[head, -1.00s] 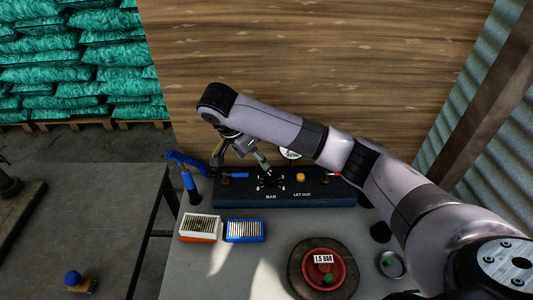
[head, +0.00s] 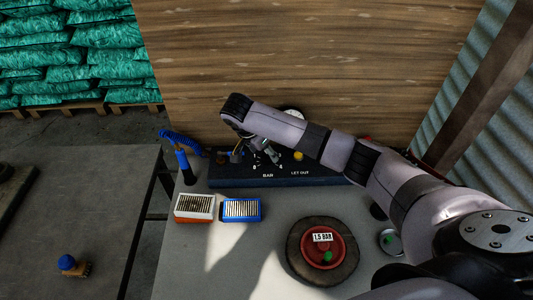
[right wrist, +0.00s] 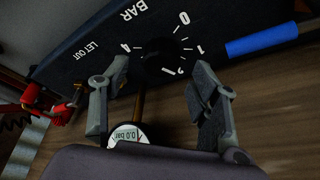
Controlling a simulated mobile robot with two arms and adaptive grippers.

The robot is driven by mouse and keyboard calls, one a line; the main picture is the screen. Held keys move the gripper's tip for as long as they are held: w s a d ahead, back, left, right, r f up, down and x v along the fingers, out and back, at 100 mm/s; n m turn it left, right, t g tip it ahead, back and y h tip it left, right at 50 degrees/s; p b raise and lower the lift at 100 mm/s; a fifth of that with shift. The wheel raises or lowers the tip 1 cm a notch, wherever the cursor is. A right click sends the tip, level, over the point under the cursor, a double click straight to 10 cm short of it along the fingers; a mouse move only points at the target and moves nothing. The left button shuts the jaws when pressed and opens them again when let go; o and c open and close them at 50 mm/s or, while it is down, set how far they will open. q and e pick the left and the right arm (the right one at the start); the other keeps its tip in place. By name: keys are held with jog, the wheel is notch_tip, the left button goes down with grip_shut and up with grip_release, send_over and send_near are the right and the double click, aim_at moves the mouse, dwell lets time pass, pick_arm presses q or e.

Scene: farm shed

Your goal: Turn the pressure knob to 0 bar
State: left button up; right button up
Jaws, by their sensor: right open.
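The dark pressure knob (right wrist: 160,62) sits on the black panel (right wrist: 85,50), ringed by white numbers with 0 at the top right of it. Its pointer is too dark to read. My right gripper (right wrist: 160,75) is open, its two fingers on either side of the knob; contact is not clear. In the head view the right gripper (head: 266,157) is over the panel's dial and hides the knob. A round gauge (right wrist: 127,134) between the fingers reads 0.0 bar. My left gripper is not in view.
A yellow button (head: 299,156) is right of the dial. A blue-handled hose tool (head: 184,166) stands left of the panel. Two filter boxes, orange (head: 194,207) and blue (head: 241,209), lie in front.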

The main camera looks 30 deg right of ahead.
aim_at(267, 155)
jog(key=shift+x, duration=1.1)
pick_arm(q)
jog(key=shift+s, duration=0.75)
pick_arm(e)
jog(key=shift+w+d+f, duration=0.1)
jog(key=shift+f, duration=0.3)
